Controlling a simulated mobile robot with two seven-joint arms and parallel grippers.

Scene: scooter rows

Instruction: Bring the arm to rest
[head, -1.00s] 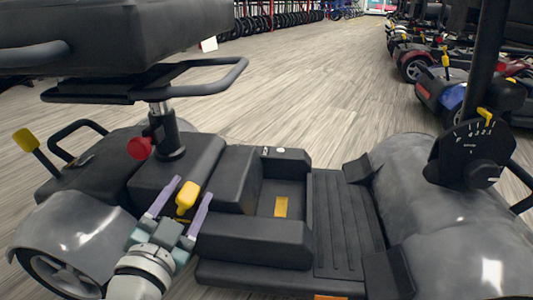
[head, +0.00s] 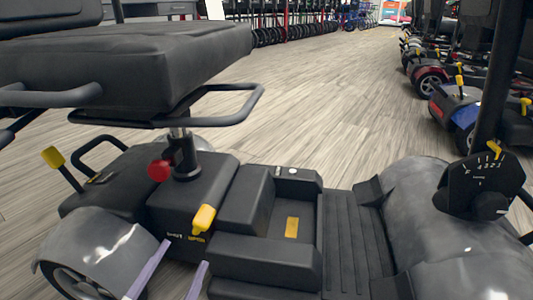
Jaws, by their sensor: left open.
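My left gripper (head: 172,282) is at the bottom edge of the head view, left of centre. Its two pale purple fingers stand apart with nothing between them; the rest of it is cut off by the frame. It is below and apart from the yellow lever (head: 204,218) on the black rear housing of the grey scooter (head: 98,243). The lever's lower end meets the housing near small printed labels. My right gripper is not in view.
The scooter's black seat (head: 130,68) overhangs at upper left. A red knob (head: 159,169) and a second yellow lever (head: 53,157) are nearby. The tiller (head: 482,185) stands at right. Wood floor (head: 310,110) is open behind, with more scooters (head: 462,100) at right.

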